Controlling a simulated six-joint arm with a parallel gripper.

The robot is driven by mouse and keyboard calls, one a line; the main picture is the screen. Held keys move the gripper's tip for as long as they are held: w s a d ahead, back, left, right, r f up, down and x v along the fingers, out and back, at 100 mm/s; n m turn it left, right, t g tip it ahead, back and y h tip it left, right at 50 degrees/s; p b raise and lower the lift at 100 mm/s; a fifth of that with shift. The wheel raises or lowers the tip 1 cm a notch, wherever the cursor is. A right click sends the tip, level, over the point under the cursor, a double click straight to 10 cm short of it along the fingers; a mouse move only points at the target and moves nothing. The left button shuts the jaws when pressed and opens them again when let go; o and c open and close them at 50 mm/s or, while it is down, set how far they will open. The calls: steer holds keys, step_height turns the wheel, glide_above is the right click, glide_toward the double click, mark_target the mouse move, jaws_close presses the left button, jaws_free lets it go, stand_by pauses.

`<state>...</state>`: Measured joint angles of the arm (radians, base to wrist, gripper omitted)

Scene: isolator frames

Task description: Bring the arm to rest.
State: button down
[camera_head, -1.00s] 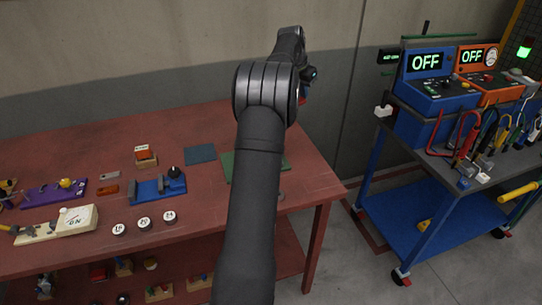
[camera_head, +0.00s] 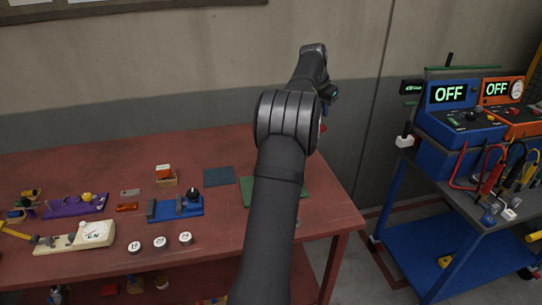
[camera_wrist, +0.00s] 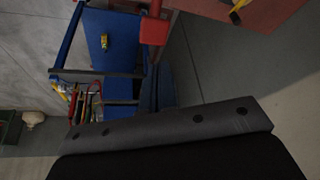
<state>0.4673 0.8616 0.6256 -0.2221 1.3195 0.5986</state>
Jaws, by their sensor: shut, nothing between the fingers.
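My arm (camera_head: 278,190) rises from the bottom of the head view, bends at a thick black joint (camera_head: 287,122) and reaches up and away over the right end of the red table (camera_head: 100,170). Its wrist end (camera_head: 328,92) is raised near the table's far right corner, partly hidden by the arm. In the wrist view a grey bar with dark round holes and a black body, part of my gripper (camera_wrist: 170,124), fill the bottom. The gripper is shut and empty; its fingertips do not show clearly.
A blue cart (camera_head: 396,205) with two units reading OFF (camera_head: 448,94) stands at the right, apart from the table. Blue fixture (camera_head: 180,208), green mat (camera_head: 262,190), weights (camera_head: 160,242) and small tools lie on the table. A wall (camera_head: 170,70) stands behind.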

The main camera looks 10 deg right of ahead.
mark_target(324, 126)
steer(key=shift+d+f, duration=0.2)
steer(key=shift+f, duration=0.7)
steer(key=shift+d+f, duration=0.2)
steer(key=shift+f, duration=0.7)
steer(key=c, duration=1.2)
jaws_free()
steer(key=shift+r, duration=0.1)
steer(key=o, duration=1.1)
steer(key=shift+m, duration=0.5)
steer(key=s+a+r, duration=0.1)
steer(key=a, duration=0.1)
steer(key=s+a+r, duration=0.1)
steer(key=a+r, duration=0.1)
steer(key=shift+s+a+r, duration=0.15)
steer(key=shift+s+r, duration=0.05)
steer(key=shift+r, duration=0.1)
steer(key=shift+c, duration=0.2)
steer(key=shift+o, duration=0.7)
steer(key=s+a+r+m, duration=0.1)
steer(key=s+a+r, duration=0.2)
steer(key=a, duration=0.2)
steer(key=shift+s+t+y, duration=0.3)
steer(key=s+a+r+m+t+y, duration=0.1)
steer(key=s+a+r+m, duration=0.3)
steer(key=s+a, duration=0.9)
steer(key=x, duration=1)
steer(key=shift+s, duration=0.2)
steer(key=shift+d+f, duration=0.1)
steer(key=shift+d, duration=0.05)
